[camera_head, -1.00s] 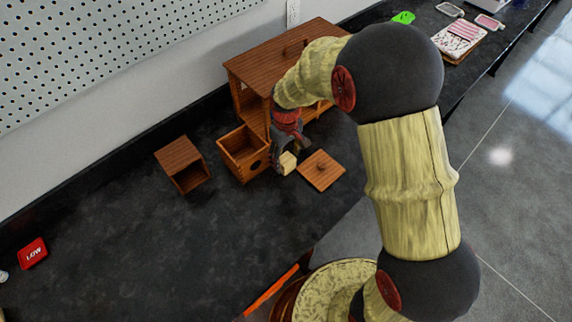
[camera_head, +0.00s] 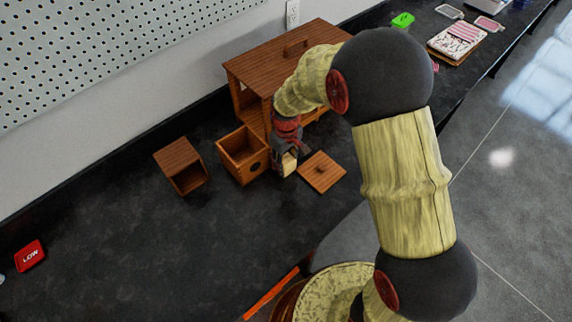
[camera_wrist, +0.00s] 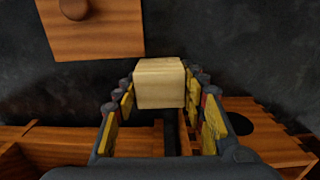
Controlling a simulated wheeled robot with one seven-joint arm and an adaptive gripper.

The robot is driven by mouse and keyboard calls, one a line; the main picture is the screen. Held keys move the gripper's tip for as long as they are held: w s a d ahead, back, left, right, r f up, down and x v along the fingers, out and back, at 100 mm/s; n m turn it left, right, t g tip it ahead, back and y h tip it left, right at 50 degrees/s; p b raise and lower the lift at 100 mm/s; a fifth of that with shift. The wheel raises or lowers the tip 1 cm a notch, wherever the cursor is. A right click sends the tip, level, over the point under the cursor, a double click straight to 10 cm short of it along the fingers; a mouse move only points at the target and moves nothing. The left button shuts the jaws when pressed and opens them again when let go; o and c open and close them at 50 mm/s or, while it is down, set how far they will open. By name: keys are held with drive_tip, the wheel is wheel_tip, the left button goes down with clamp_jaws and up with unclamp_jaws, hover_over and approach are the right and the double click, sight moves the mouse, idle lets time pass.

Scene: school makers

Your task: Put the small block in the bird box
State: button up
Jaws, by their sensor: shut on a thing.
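The small block (camera_wrist: 160,84) is pale wood, and in the wrist view it sits between the fingers of my gripper (camera_wrist: 160,100). In the head view my gripper (camera_head: 287,160) is shut on the block (camera_head: 289,163), just right of the bird box. The bird box (camera_head: 238,153) is an open-topped brown wooden box with a round hole in its side. Its holed wall also shows in the wrist view (camera_wrist: 268,142), at the lower right. Whether the block touches the counter cannot be told.
A flat wooden lid with a knob (camera_head: 322,172) lies right of my gripper. A small open-fronted wooden box (camera_head: 178,158) stands left of the bird box. A larger wooden cabinet (camera_head: 275,62) stands behind. The dark counter (camera_head: 130,245) is clear in front.

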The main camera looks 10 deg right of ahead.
drive_tip(key=c, duration=0.5)
drive_tip(key=shift+o, duration=0.2)
